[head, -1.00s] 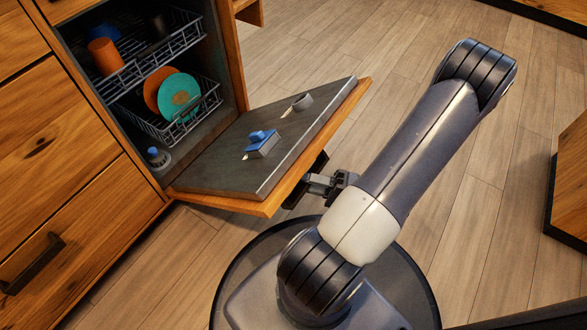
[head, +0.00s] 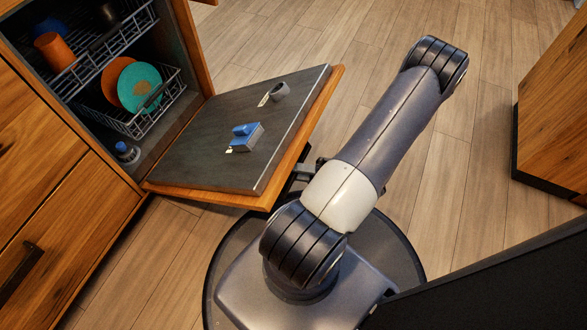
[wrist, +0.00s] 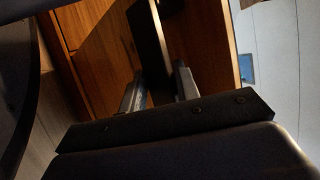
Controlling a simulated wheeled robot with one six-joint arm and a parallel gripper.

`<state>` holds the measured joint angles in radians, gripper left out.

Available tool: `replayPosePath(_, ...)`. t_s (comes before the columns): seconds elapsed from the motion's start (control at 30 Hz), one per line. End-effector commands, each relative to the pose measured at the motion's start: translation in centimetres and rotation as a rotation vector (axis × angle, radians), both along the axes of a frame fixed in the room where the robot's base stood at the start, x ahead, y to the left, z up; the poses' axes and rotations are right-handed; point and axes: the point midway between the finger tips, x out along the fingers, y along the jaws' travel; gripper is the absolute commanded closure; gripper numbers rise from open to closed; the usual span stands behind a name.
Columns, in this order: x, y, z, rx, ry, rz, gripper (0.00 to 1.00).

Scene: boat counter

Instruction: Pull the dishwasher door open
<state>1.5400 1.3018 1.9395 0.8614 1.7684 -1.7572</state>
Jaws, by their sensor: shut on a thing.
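The dishwasher door (head: 215,140) hangs well open, tilted down, with its dark inner face up and its wooden front below. The dishwasher (head: 185,118) is open behind it. My gripper (wrist: 160,88) has its two fingers on either side of a dark bar, the door handle (wrist: 148,35), in the wrist view. It is shut on this handle. In the head view only a bit of my gripper and the handle shows under the door's outer edge; my arm and the door hide the rest.
Inside are an upper rack (head: 85,65) with an orange cup (head: 56,50) and a lower rack (head: 135,125) with an orange and a teal plate (head: 140,85). Wooden drawers (head: 65,190) stand left. A wooden cabinet (head: 555,100) stands right, with a dark panel (head: 500,290) at lower right. Floor lies between.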

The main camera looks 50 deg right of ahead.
Motion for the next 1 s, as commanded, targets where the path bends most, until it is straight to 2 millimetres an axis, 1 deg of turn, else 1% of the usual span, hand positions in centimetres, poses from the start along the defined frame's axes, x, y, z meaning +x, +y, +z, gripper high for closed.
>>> replayPosePath(0.03, 0.2, 0.0, -0.4, -0.006, 0.012, -0.003, 1.0)
replayPosePath(0.07, 0.2, 0.0, -0.4, -0.006, 0.012, -0.003, 1.0)
replayPosePath(0.1, 0.2, 0.0, -0.4, -0.006, 0.012, -0.003, 0.69)
replayPosePath(0.37, 0.2, 0.0, -0.3, -0.006, 0.009, -0.002, 0.48)
replayPosePath(0.4, 0.1, 0.0, -0.3, -0.005, 0.008, -0.002, 0.46)
replayPosePath(0.63, 0.0, -0.1, -0.2, -0.005, 0.007, -0.003, 0.46)
replayPosePath(0.73, -0.4, -0.5, -0.4, -0.007, 0.006, -0.003, 0.46)
replayPosePath(0.87, -1.8, -1.7, -1.0, -0.008, 0.007, -0.006, 0.46)
replayPosePath(1.0, -3.9, -3.6, -1.7, -0.008, 0.007, -0.007, 0.46)
